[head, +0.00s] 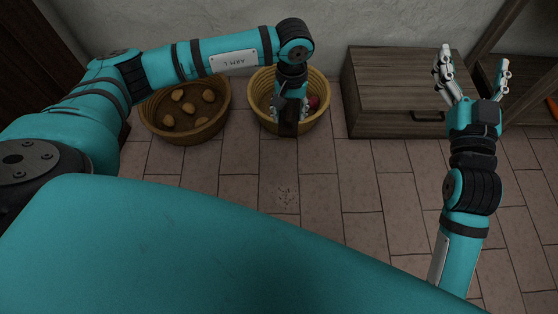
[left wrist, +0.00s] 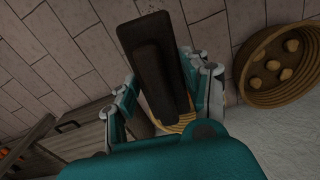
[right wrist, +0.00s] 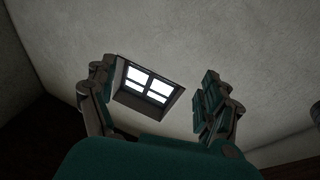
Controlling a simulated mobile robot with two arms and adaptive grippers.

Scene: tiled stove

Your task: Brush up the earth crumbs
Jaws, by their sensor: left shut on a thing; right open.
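My left gripper (head: 290,108) is over the front of the light basket, beyond the crumbs. It is shut on a dark brown brush (head: 288,128), which fills the space between the fingers in the left wrist view (left wrist: 158,65). The brush's bristles cannot be made out. My right gripper (head: 474,72) is open and empty, raised in front of the wooden cabinet at the right. Its spread fingers also show in the right wrist view (right wrist: 155,105).
A brown basket with several potatoes (head: 185,135) stands at the back left. The light basket (head: 318,118) beside it holds something red, mostly hidden. A wooden drawer cabinet (head: 385,85) stands right of it by the wall. The tiled floor (head: 330,220) around the crumbs is clear.

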